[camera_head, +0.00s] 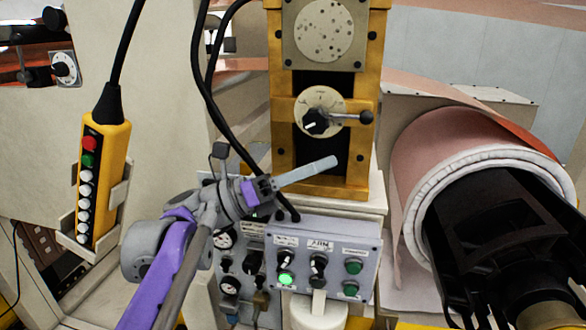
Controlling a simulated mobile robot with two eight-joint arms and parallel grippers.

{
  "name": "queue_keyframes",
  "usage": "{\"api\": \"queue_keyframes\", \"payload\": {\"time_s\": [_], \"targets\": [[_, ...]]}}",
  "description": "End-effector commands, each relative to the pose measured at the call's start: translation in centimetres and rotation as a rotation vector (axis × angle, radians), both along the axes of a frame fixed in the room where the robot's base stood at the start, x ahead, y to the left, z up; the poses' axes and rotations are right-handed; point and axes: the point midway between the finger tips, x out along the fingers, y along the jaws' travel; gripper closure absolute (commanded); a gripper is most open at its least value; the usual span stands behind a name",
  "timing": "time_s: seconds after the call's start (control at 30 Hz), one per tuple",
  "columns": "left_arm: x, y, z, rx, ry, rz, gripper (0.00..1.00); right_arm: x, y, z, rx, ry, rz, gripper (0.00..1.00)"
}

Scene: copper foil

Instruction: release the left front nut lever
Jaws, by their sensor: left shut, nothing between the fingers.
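A metal lever with a black ball end (366,117) sticks out to the right from a round dial plate on the yellow machine post; I cannot tell for sure that it is the nut lever. My left gripper (334,162) reaches in from the lower left on a purple and grey arm. Its fingers are shut with nothing between them. They point right, in front of the post's lower part, and appear below the lever and apart from it. My right gripper cannot be made out.
A grey control box (325,250) with knobs and a lit green button stands below the gripper. A copper foil roll (412,170) is at the right. A yellow pendant (103,180) hangs at the left, with black cables (203,85) near my left arm.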

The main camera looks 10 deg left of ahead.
Motion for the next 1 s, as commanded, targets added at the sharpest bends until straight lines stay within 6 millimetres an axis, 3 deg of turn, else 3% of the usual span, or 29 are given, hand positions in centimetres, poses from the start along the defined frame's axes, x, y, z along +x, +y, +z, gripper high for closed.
{"api": "queue_keyframes", "payload": {"time_s": [0.13,0.4,1.0], "targets": [[1.0,-2.9,1.3,-0.001,-0.001,-0.005,1.00,0.4,0.0,1.0,0.000,-0.007,0.000,0.50],[2.6,-3.6,4.1,0.000,-0.001,0.000,1.00,0.9,0.0,2.4,0.000,-0.018,0.000,0.50],[2.8,-3.7,4.3,-0.022,0.001,0.000,1.00,0.9,0.0,2.2,0.000,-0.016,0.000,0.50]]}}
